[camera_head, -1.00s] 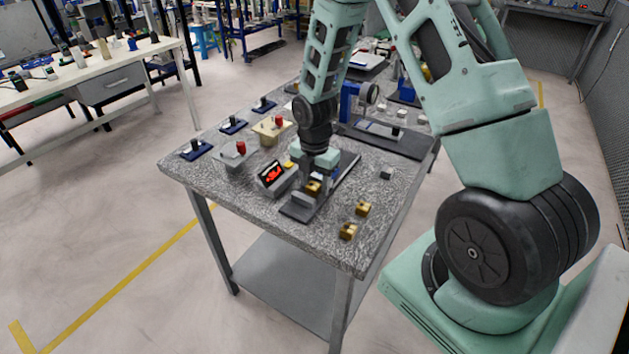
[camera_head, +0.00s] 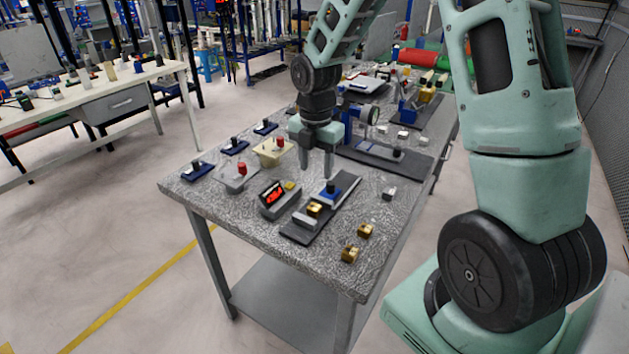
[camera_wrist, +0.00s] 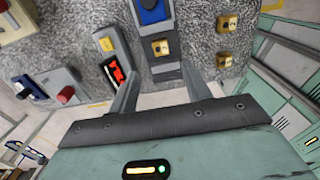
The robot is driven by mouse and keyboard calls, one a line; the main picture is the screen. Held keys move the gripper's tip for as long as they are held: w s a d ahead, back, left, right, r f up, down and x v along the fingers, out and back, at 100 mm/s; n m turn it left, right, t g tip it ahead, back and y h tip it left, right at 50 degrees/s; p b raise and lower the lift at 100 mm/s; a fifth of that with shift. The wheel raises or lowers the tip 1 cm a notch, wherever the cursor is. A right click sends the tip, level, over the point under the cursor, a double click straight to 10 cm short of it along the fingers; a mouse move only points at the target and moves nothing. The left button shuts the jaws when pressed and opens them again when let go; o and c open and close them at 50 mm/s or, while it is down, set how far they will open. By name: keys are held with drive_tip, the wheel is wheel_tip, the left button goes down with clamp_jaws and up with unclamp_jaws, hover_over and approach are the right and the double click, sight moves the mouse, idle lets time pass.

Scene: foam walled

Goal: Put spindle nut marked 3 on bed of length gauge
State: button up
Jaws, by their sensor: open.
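The length gauge (camera_head: 336,197) is a dark base with a grey bed, a blue slide (camera_head: 330,192) with a black knob and a grey end block. A brass spindle nut (camera_head: 314,209) sits on its bed between the slide and the end block; it also shows in the wrist view (camera_wrist: 160,48). Two more brass nuts (camera_head: 365,230) (camera_head: 350,253) lie apart on the table's front right. My gripper (camera_head: 317,172) is open and empty, above and behind the gauge, clear of the nut.
A red-digit display (camera_head: 273,194) stands left of the gauge. A grey block with a red knob (camera_head: 236,177) and a cream one (camera_head: 271,153) stand further left. A small grey block (camera_head: 389,194) lies right of the gauge. A blue-posted instrument (camera_head: 352,128) stands behind. The front right tabletop is mostly free.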

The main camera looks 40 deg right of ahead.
drive_tip(key=s+a+r+m, duration=0.3)
drive_tip(key=s+a+m, duration=0.3)
drive_tip(key=a, duration=0.5)
drive_tip(key=s+a+r+m, duration=0.3)
drive_tip(key=s+a, duration=0.6)
drive_tip(key=a, duration=0.1)
drive_tip(key=s+a+m, duration=0.3)
drive_tip(key=s+m, duration=0.2)
drive_tip(key=s, duration=0.4)
drive_tip(key=shift+s+a+r+y, duration=0.15)
drive_tip(key=shift+a+r+y, duration=0.15)
drive_tip(key=shift+r, duration=0.15)
